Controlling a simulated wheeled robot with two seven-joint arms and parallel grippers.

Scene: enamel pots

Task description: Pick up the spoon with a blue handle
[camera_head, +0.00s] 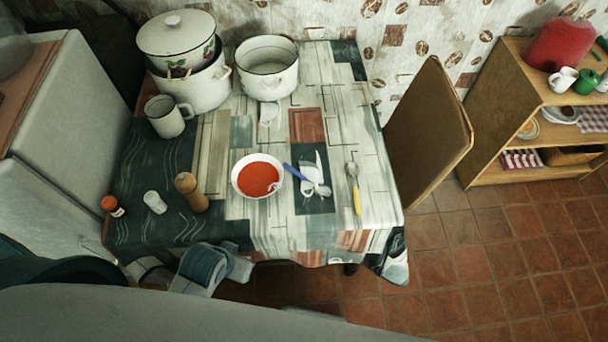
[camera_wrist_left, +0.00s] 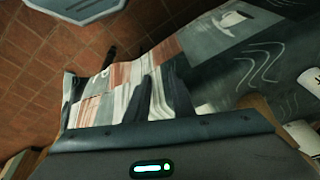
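The spoon with a blue handle (camera_head: 296,173) lies on the table in the head view, just right of a white bowl of red soup (camera_head: 258,178). Its blue handle points up and left. Its head end is close to white and metal items that are hard to tell apart. My left gripper (camera_head: 238,266) is low at the table's front edge, in front of and left of the spoon and apart from it. The left wrist view shows tablecloth and floor, with no spoon. My right gripper is not in view.
A spoon with a yellow handle (camera_head: 355,190) lies at the right. A pepper mill (camera_head: 191,192), white shaker (camera_head: 154,202) and small bottle (camera_head: 112,206) stand at the left. Pots (camera_head: 267,82) and a mug (camera_head: 165,117) stand behind. A chair (camera_head: 428,120) is at the right.

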